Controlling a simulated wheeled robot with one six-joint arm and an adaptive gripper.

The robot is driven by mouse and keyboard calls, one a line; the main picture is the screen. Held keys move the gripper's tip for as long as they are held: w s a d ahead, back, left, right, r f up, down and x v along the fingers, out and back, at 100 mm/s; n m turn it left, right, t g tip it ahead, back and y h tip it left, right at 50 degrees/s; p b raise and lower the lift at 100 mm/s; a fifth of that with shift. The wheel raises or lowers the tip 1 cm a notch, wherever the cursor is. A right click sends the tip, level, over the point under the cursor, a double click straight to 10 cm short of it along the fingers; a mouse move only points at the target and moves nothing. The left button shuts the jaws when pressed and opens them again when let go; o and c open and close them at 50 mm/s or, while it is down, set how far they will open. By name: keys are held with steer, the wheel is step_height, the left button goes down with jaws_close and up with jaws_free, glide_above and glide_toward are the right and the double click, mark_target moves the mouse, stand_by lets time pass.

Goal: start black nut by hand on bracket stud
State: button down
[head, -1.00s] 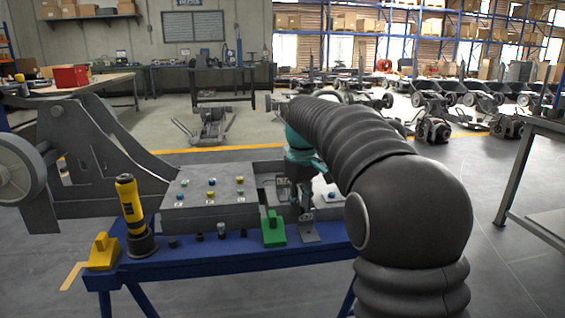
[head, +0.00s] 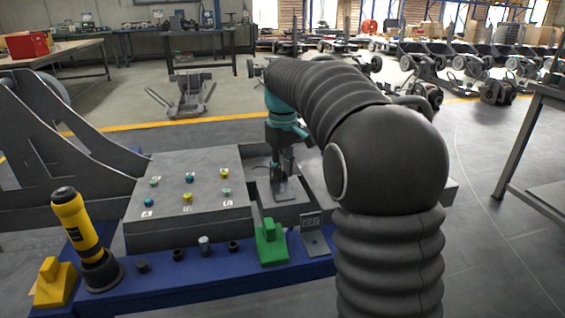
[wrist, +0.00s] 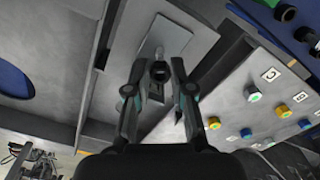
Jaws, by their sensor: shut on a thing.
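My gripper (head: 283,178) is low over the recess right of the sloped grey panel in the head view. In the wrist view my gripper (wrist: 158,70) is shut on the small, dark, round black nut (wrist: 160,71), held between the fingertips. A flat grey bracket plate (wrist: 166,38) lies just beyond the nut; the same bracket (head: 287,194) shows under the fingers in the head view.
The grey panel (head: 170,208) bears several coloured buttons. On the blue rail (head: 200,277) stand a yellow-black tool (head: 77,225), a yellow block (head: 54,286), a green block (head: 270,245), small dark parts and an upright grey bracket (head: 315,240). Recess walls are close to my fingers.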

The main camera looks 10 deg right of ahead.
steer(key=shift+f+n, duration=0.3)
steer(key=shift+f, duration=0.1)
steer(key=n+b, duration=0.3)
steer(key=n, duration=0.3)
steer(key=shift+d+n, duration=0.1)
steer(key=shift+n, duration=0.2)
steer(key=shift+r+n, duration=0.3)
steer(key=shift+n, duration=0.2)
steer(key=n+p, duration=0.2)
steer(key=n, duration=0.1)
steer(key=n+p, duration=0.1)
steer(key=n, duration=0.2)
steer(key=shift+w+f, duration=0.1)
steer(key=shift+n, duration=0.3)
steer(key=shift+d+f+p, duration=0.1)
steer(key=shift+p, duration=0.3)
steer(key=shift+f+b, duration=0.35)
steer(key=shift+f, duration=0.8)
